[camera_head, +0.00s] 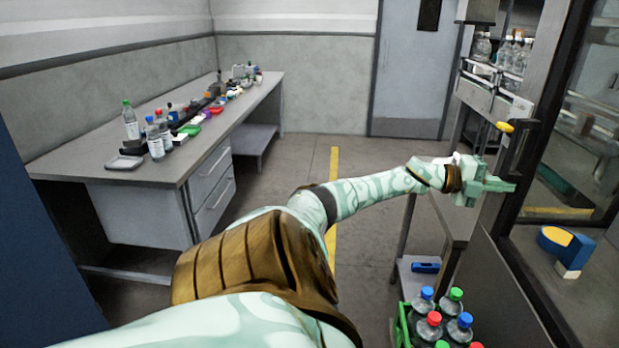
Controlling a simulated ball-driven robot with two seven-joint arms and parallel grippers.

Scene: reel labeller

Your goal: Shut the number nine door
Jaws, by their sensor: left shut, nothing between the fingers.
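A dark-framed glass door (546,110) stands at the right, with a black handle (518,150) on its near-left edge. No number nine is readable on it, and I cannot tell how far it stands open. My left arm reaches across the middle to this door. My left gripper (503,186) is shut and empty, its fingertips at the frame just below the handle. I cannot tell whether they touch it. My right gripper is out of view.
A green crate (404,322) of capped bottles stands low at the bottom right. A blue and yellow object (566,248) shows right of the door frame. A grey desk (160,170) with bottles is at the left. Floor between is clear.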

